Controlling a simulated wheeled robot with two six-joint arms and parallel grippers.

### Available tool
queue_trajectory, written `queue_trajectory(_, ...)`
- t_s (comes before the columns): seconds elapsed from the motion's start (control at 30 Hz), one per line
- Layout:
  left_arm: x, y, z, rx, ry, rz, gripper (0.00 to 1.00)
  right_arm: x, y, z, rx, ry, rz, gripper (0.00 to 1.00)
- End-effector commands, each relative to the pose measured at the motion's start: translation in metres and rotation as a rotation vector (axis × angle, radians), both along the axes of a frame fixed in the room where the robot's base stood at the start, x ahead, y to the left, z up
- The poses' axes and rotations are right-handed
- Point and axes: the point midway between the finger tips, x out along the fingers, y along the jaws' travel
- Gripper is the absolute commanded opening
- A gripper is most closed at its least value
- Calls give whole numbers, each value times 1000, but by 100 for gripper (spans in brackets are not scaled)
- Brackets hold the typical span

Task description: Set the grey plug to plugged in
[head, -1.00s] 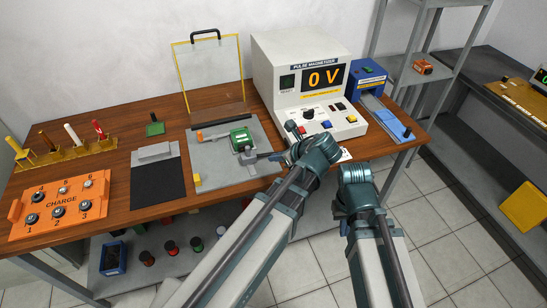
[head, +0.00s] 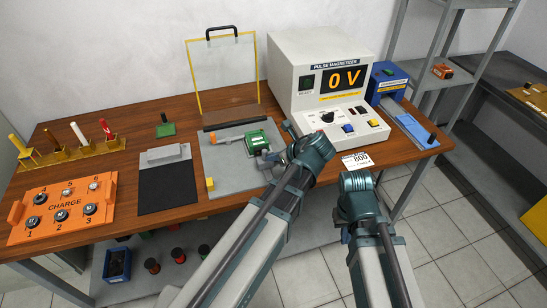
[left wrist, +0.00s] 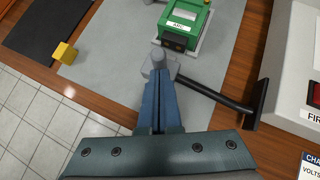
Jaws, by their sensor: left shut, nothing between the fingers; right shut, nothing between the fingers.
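A small grey plug-like piece (left wrist: 160,58) with a rounded top sits just beyond my left fingertips in the left wrist view. It is close to the front of the green block (left wrist: 183,22); I cannot tell whether it is seated. A black rod or cable (left wrist: 215,97) runs from beside it to the right. The green block (head: 256,142) also shows on the grey plate in the head view. My left gripper (left wrist: 161,82) is shut and empty, its tips at or right beside the grey piece. My right arm shows in the head view, but its fingers are hidden.
A yellow block (left wrist: 65,53) lies on the plate. A clear yellow-edged shield (head: 205,80) stands behind. The orange charge tray (head: 25,225) is at left, a blue device (head: 388,80) at right.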

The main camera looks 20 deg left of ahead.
Motion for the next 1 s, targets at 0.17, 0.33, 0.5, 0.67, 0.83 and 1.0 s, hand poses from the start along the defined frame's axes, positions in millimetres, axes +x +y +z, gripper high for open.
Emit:
queue_trajectory(0.17, 14, 8, 0, 0, 0, 1, 0, 0, 0, 0, 0, 0, 0, 0)
queue_trajectory(0.33, 31, 21, 0, 0, -1, 2, 0, 0, 0, 0, 0, 0, 0, 0)
queue_trajectory(0.5, 30, 22, 0, 3, -1, 0, 0, 0, 0, 0, 0, 0, 0, 0)
queue_trajectory(0.67, 30, 22, 1, 4, -2, 0, 0, 0, 0, 0, 0, 0, 0, 0)
queue_trajectory(0.83, 28, 19, 1, 4, -2, 0, 0, 0, 0, 0, 0, 0, 0, 0)
queue_trajectory(1.0, 19, 11, 0, 1, 0, 1, 0, 0, 0, 0, 0, 0, 0, 0)
